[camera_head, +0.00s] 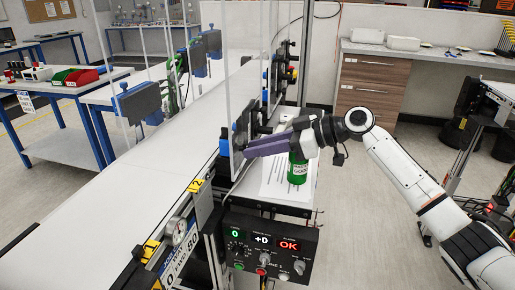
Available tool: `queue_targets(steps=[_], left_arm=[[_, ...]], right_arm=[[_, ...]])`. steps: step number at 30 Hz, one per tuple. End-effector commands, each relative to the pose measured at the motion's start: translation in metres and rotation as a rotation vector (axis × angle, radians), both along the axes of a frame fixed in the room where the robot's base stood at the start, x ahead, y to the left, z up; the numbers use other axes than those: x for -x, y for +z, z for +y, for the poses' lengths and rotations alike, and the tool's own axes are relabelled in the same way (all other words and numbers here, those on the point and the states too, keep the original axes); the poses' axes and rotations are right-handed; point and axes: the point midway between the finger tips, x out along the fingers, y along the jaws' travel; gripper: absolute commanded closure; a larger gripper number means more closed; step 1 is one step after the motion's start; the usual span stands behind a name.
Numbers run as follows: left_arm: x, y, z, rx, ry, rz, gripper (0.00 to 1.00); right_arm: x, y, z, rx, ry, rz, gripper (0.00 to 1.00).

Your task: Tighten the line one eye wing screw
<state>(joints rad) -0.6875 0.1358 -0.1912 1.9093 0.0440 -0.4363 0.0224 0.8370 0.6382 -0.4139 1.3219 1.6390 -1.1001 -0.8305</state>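My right gripper (250,150) reaches in from the right, its purple fingers pointing left. The fingertips are at the black-and-blue eye bracket (241,128) on the near conveyor's right edge. Whether they touch it I cannot tell. The wing screw cannot be made out; it is too small or hidden by the fingers and bracket. Whether the fingers are open or shut on anything is unclear. My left gripper is out of view.
The white conveyor belt (130,190) is empty. A green can (298,168) stands on paper just below my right gripper. A dial gauge (176,230) sits on the belt's edge. Clear posts rise along the belt.

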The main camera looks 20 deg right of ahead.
Motion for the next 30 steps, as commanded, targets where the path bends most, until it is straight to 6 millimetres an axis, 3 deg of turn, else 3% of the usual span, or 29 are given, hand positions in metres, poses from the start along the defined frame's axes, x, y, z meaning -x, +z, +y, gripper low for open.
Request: queue_targets(steps=[15,30], left_arm=[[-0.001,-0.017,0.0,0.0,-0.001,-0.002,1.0],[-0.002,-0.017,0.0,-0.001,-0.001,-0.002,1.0]], right_arm=[[0.045,0.032,-0.068,0.002,-0.002,0.001,0.77],[0.051,0.037,-0.076,0.0,-0.001,0.002,0.77]])
